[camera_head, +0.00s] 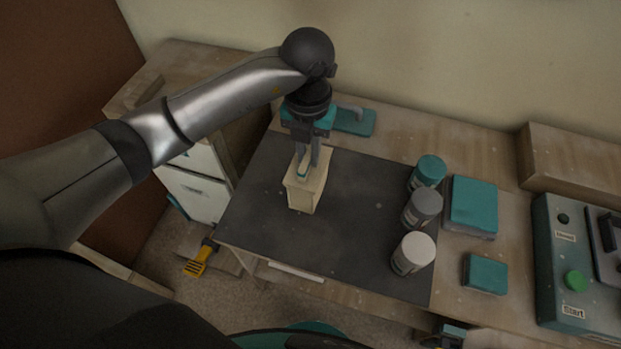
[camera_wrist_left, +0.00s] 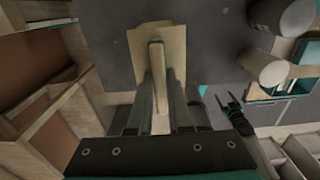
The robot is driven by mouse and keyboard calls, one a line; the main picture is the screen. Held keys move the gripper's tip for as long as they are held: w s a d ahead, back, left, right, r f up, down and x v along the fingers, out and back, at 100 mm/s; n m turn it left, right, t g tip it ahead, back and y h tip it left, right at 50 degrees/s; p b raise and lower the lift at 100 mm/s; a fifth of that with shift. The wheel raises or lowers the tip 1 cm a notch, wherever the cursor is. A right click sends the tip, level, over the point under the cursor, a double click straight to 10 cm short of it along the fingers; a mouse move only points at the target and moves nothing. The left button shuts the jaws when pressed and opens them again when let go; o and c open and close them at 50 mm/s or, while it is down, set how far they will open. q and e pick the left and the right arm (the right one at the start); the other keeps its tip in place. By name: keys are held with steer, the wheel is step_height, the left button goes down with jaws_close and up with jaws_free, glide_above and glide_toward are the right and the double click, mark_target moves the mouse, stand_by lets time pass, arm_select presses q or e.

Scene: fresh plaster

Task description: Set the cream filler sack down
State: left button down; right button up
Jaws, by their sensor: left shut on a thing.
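The cream filler sack (camera_head: 305,193) is upright at the left part of the dark mat (camera_head: 350,240) on the workbench. My left gripper (camera_head: 303,168) comes down on it from above and is shut on its top. In the left wrist view the sack (camera_wrist_left: 140,42) shows between the two fingers (camera_wrist_left: 158,95), with the dark mat (camera_wrist_left: 211,45) behind it. Whether the sack's base touches the mat or hangs just above it, I cannot tell. My right gripper is not in the head view.
A teal-lidded tub (camera_head: 427,172), a grey tub (camera_head: 422,208) and a white-lidded tub (camera_head: 413,254) stand along the mat's right side. Teal boxes (camera_head: 473,205) and a control panel with a green button (camera_head: 575,281) are further right. The mat's middle is clear.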

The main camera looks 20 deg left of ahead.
arm_select(q)
steer(key=shift+f+b, duration=0.4)
steer(key=shift+f, duration=4.1)
steer(key=c, duration=1.3)
jaws_free()
steer(key=shift+f, duration=0.15)
steer(key=o, duration=0.5)
steer(key=shift+c, duration=0.2)
step_height(320, 180, up, 12)
steer(key=shift+r+p, duration=0.25)
steer(key=shift+p, duration=0.2)
